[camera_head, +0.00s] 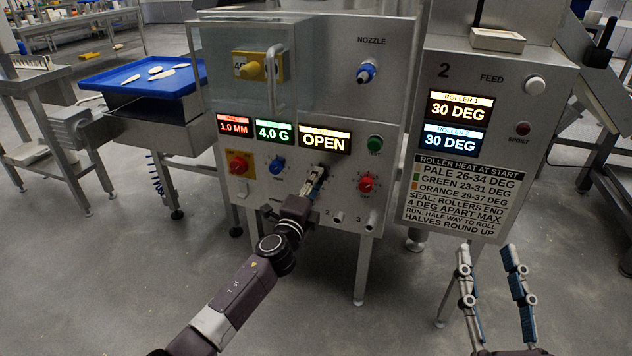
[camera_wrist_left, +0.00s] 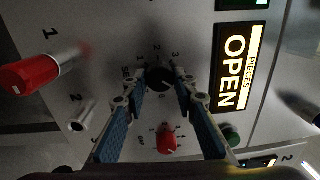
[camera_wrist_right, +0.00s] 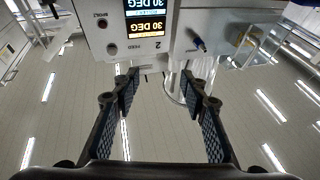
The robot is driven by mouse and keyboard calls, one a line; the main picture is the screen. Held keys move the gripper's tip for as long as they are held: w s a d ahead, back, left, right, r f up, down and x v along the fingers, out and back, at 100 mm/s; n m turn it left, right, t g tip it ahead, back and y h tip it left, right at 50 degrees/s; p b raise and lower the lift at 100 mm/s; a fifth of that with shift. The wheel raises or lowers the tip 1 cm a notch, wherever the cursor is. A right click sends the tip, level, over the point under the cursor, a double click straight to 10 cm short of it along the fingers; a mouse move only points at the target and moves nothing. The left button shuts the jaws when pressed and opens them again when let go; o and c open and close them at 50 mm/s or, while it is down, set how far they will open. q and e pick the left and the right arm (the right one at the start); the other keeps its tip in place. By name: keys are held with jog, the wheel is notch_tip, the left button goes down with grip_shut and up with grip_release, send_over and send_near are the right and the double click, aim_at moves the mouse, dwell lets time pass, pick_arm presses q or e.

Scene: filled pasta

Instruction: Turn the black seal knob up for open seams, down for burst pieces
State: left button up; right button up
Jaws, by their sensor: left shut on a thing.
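The black seal knob (camera_wrist_left: 160,78) sits on the machine's front panel, with a numbered scale around it. My left gripper (camera_head: 318,176) is at the panel below the OPEN display, its fingers closed on the knob from both sides. It also shows in the left wrist view (camera_wrist_left: 161,80). In the head view the knob is mostly hidden by the fingers. The pieces display (camera_head: 325,141) reads OPEN. My right gripper (camera_head: 487,250) is open and empty in front of the machine, at the lower right; it also shows in the right wrist view (camera_wrist_right: 158,75).
Other displays read 1.0 MM (camera_head: 234,126), 4.0 G (camera_head: 274,132) and 30 DEG for both rollers (camera_head: 457,124). A blue knob (camera_head: 277,165), red knob (camera_head: 367,184) and green button (camera_head: 375,143) surround the seal knob. A blue tray (camera_head: 120,80) with pale pieces stands left.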

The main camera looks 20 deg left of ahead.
pick_arm(q)
jog(key=shift+f+m, duration=0.15)
jog(key=shift+m, duration=0.75)
pick_arm(e)
jog(key=shift+w+f+g, duration=0.15)
jog(key=shift+f+g, duration=0.15)
jog(key=shift+f, duration=0.4)
pick_arm(q)
jog(key=o, duration=1.2)
jog(key=shift+c, duration=0.2)
pick_arm(e)
jog(key=shift+a+r, duration=0.1)
pick_arm(q)
jog(key=s, duration=1.2)
jog(key=shift+a+f, duration=0.2)
jog(key=shift+f, duration=0.05)
